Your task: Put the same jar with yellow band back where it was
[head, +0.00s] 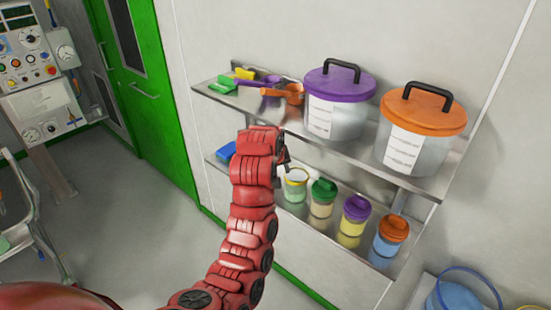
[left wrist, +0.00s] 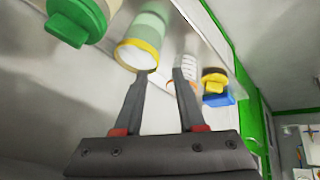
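The jar with a yellow band (head: 296,188) stands upright on the lower shelf, at the left end of a row of jars. It has pale green contents, and its yellow band runs around the top. In the left wrist view the jar (left wrist: 146,35) appears upside down, just beyond the fingertips. My left gripper (left wrist: 165,75) is open, with nothing between its fingers. One fingertip overlaps the jar's top edge in that view; I cannot tell whether they touch. In the head view my red left arm mostly hides this gripper (head: 284,160). My right gripper is not in view.
Jars with green (head: 324,190), purple (head: 357,208) and orange (head: 394,228) lids stand to the right on the lower shelf. A blue item (head: 226,152) lies to the left. The upper shelf (head: 425,184) overhangs, carrying two large tubs and scoops.

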